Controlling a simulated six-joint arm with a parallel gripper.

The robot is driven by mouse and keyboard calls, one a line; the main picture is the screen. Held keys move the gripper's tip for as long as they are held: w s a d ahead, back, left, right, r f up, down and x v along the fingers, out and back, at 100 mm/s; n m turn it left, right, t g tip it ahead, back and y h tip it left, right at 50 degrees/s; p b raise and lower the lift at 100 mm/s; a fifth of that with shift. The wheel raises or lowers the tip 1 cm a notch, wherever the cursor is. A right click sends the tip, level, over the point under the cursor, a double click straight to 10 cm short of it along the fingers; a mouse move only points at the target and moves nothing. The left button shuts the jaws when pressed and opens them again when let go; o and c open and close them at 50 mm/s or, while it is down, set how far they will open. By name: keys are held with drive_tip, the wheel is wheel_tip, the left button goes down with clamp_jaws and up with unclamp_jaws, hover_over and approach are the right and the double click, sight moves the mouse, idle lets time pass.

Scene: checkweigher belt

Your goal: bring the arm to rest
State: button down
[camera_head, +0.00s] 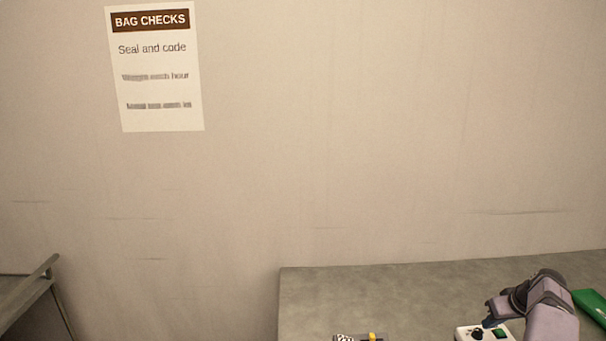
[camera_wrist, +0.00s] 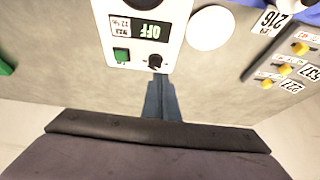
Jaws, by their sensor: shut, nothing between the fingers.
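My gripper (camera_head: 489,323) is at the lower right of the head view, low over a white control box (camera_head: 464,335). Its blue-grey fingers also show in the wrist view (camera_wrist: 159,82), closed together with nothing held. In the wrist view the control box (camera_wrist: 177,45) carries a dark knob (camera_wrist: 155,61), a green button (camera_wrist: 121,56) and a green-lettered "OFF" panel (camera_wrist: 150,31), seen upside down. The fingertips appear just beside the knob; I cannot tell whether they touch it.
The box stands on a grey worktop (camera_head: 360,290) against a bare wall with a "BAG CHECKS" sign (camera_head: 155,68). A green object (camera_head: 591,306) lies at the right. In the wrist view, a white disc (camera_wrist: 210,28) and a panel with yellow knobs and tags (camera_wrist: 282,70) stand nearby.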

drive_tip(key=s+a+r+g, duration=0.2)
drive_tip(key=s+a, duration=0.3)
drive_tip(key=a, duration=0.8)
drive_tip(key=s+a+r+g, duration=0.15)
drive_tip(key=s+a, duration=0.25)
drive_tip(key=a, duration=1)
drive_tip(key=s+a+f+g, duration=0.1)
drive_tip(key=s+a, duration=0.5)
drive_tip(key=s, duration=0.6)
drive_tip(key=s+a+f+g, duration=0.1)
drive_tip(key=s+a+f, duration=0.1)
drive_tip(key=s+a, duration=0.4)
drive_tip(key=shift+s+f, duration=0.15)
drive_tip(key=shift+s, duration=2.7)
